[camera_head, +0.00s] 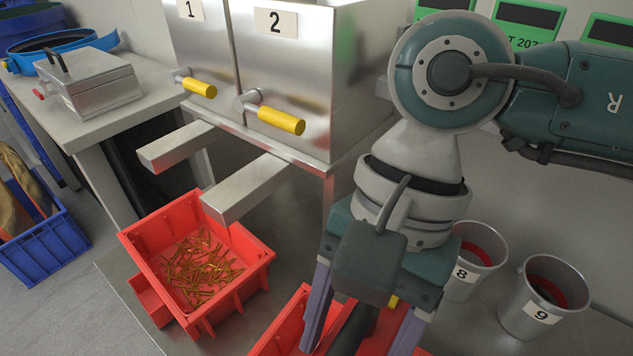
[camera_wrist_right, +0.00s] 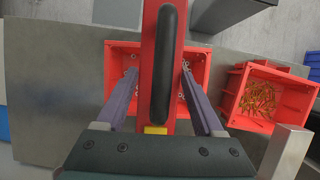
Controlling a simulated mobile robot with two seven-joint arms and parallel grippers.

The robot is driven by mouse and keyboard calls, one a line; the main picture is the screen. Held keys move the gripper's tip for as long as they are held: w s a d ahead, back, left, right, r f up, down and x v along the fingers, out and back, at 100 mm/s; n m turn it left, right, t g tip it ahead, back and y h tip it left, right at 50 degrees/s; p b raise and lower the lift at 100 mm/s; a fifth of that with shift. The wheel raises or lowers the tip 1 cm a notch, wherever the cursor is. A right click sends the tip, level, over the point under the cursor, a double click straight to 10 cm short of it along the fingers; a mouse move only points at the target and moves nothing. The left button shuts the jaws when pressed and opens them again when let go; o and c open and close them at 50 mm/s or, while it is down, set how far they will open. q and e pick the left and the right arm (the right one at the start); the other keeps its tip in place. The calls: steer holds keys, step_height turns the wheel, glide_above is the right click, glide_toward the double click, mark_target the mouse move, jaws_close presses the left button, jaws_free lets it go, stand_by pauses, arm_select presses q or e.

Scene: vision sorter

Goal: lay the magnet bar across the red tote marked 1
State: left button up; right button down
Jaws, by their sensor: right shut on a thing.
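My right gripper (camera_head: 362,328) is shut on the magnet bar (camera_wrist_right: 148,50), a red bar with a black handle and a yellow patch. In the wrist view the bar stands lengthwise between the fingers, above a red tote (camera_wrist_right: 119,50) holding small silvery pieces. That tote shows partly in the head view (camera_head: 283,325), mostly hidden by my arm. I cannot tell whether the bar touches its rim. Another red tote (camera_head: 235,298), full of brass-coloured pieces, stands to its left; the wrist view shows it at right (camera_wrist_right: 233,88). No number is readable on either tote. My left gripper is not in view.
Metal hoppers marked 1 (camera_head: 200,45) and 2 (camera_head: 300,70) have yellow handles and chutes (camera_head: 245,187) jutting out near the brass-filled tote. Buckets marked 8 (camera_head: 462,288) and 9 (camera_head: 520,300) stand at right. A metal box (camera_head: 95,85) sits on the left bench.

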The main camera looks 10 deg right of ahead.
steer(key=shift+a, duration=0.1)
steer(key=shift+s+f+b, duration=0.15)
steer(key=shift+f+b, duration=0.35)
steer(key=shift+f, duration=0.15)
steer(key=shift+f+b, duration=1.9)
steer(key=shift+f, duration=0.7)
steer(key=shift+f+b, duration=1.05)
steer(key=shift+b, duration=0.15)
steer(key=shift+c, duration=1.4)
jaws_free()
steer(key=shift+o, duration=1.4)
